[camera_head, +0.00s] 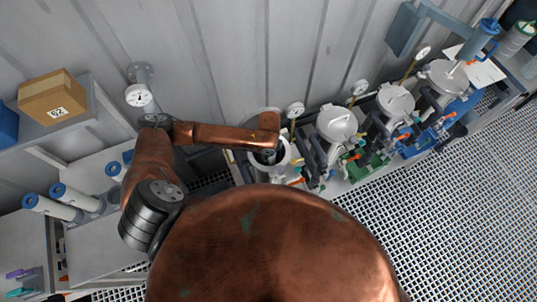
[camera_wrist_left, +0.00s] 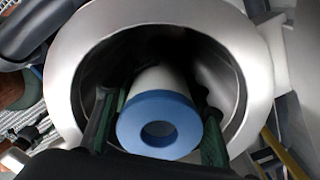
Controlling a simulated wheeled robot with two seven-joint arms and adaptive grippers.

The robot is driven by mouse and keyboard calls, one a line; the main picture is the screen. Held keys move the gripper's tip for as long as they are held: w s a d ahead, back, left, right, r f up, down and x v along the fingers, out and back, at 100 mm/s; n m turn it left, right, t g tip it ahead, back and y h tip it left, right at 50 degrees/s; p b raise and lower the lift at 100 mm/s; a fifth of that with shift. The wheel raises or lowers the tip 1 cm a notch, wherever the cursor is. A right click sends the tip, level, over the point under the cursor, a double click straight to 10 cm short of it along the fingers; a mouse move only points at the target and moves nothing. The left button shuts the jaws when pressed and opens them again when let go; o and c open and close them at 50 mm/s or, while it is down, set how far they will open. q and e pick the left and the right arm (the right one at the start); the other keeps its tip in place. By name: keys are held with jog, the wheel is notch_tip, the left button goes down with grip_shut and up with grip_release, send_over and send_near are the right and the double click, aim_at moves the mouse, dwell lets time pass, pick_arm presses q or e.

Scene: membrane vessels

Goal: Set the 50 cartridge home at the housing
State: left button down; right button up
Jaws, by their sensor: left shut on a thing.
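The cartridge is a white tube with a blue ring-shaped end cap (camera_wrist_left: 130,122), seen end-on in the left wrist view. No size mark on it can be read. My left gripper (camera_wrist_left: 159,128) is shut on it, one green-padded finger on each side of the cap. The housing (camera_wrist_left: 240,45) is a round steel vessel with its mouth open. The cartridge's white body reaches into the dark bore, and its far end is hidden. In the head view my left gripper (camera_head: 267,153) is at the mouth of the leftmost housing (camera_head: 284,162), mostly covered by my arm. My right gripper is out of view.
Several lidded vessels (camera_head: 337,122) with gauges and valves stand to the right along the wall. More blue-capped white cartridges (camera_head: 48,207) lie at the left. A cardboard box (camera_head: 52,97) sits on a shelf. Grated floor (camera_head: 455,190) is clear at the right.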

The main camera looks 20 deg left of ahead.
pick_arm(q)
jog(key=shift+f+b, duration=0.5)
jog(key=shift+f, duration=0.9)
jog(key=shift+f+p, duration=0.2)
jog(key=shift+p, duration=0.1)
jog(key=c, duration=1)
grip_release()
jog(key=shift+c, duration=0.2)
notch_tip(320, 180, up, 12)
jog(key=shift+r, duration=0.1)
